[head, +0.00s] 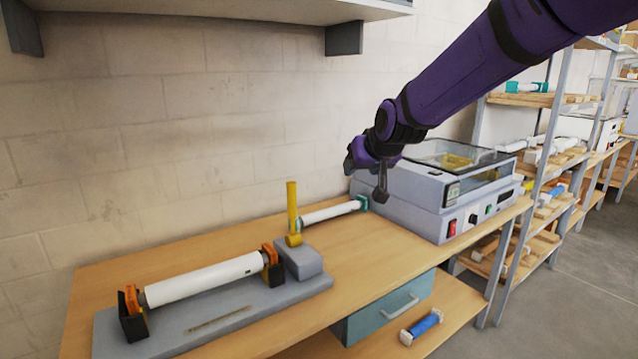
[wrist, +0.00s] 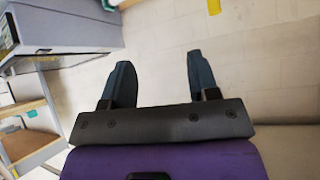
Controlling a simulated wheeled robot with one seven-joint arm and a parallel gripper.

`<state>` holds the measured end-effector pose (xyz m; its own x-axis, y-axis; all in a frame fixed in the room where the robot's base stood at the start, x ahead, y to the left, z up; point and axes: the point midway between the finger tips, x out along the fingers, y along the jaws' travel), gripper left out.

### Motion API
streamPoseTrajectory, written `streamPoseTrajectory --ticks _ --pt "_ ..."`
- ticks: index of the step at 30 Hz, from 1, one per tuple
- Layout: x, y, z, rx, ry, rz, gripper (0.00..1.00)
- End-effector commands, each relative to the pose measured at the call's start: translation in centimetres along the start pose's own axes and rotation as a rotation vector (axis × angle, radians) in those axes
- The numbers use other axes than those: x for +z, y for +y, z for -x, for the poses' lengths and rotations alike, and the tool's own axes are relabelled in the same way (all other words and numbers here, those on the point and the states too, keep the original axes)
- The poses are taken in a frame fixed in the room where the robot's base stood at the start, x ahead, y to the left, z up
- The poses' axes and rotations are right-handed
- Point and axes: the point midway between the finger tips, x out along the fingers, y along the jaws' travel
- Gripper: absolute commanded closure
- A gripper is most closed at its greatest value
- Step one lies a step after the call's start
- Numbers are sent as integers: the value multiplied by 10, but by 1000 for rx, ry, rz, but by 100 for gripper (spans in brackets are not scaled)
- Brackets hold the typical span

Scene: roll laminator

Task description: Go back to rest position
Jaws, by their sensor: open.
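My gripper (head: 381,193) hangs in the air in front of the laminator's left end in the head view, at the end of my purple arm. In the wrist view my gripper (wrist: 156,82) has its two dark fingers spread with nothing between them. The laminator (head: 436,190) is a grey box with a clear lid and a red switch, standing on the right part of the bench. A white roller (head: 203,279) lies across orange and black supports on a grey base. Another white roller (head: 330,213) with teal ends lies behind, near the wall.
A yellow hammer-like tool (head: 292,212) stands upright on a grey block (head: 304,262). A teal drawer (head: 386,308) is under the bench (head: 365,260). A blue roller (head: 424,324) lies on the lower shelf. A wall shelf (head: 200,10) hangs above; racks stand at right.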

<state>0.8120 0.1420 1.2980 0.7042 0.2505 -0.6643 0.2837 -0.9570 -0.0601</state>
Motion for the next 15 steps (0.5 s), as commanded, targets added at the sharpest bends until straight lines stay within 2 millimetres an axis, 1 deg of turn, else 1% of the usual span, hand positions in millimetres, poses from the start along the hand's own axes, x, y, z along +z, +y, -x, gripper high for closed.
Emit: streamPoseTrajectory --ticks 1,3,5,6,11,15 --pt "3 13 23 7 -10 -15 45" --pt "13 26 51 15 -36 -31 45" --pt "22 37 74 23 -57 -44 45" --pt "29 44 89 29 -71 -51 45" --pt "61 66 148 52 -126 -81 45" --pt "96 80 196 78 -174 -104 45"
